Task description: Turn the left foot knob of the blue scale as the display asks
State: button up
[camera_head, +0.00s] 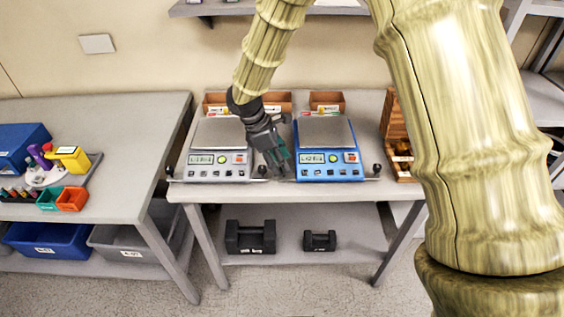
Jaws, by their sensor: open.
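The blue scale (329,171) stands on the right part of the table, with a grey weighing plate, a small lit display (312,158) and a row of buttons. The display's characters are too small to read surely. Its right foot knob (377,169) is a black ball at the right front corner. My gripper (278,170) is open and points down at the front left corner of the blue scale, between the two scales. I cannot tell whether it touches anything.
A grey-white scale (217,172) stands left of the blue one, with black knobs (262,170) at its front corners. Small wooden boxes (326,97) stand behind, and an open wooden case (396,125) is at the right. Black weights (250,237) sit on the lower shelf.

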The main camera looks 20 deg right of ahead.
jog(key=shift+x, duration=1)
grip_shut()
jog(key=shift+w+r+m+p, duration=0.1)
jog(key=shift+m+p, duration=0.2)
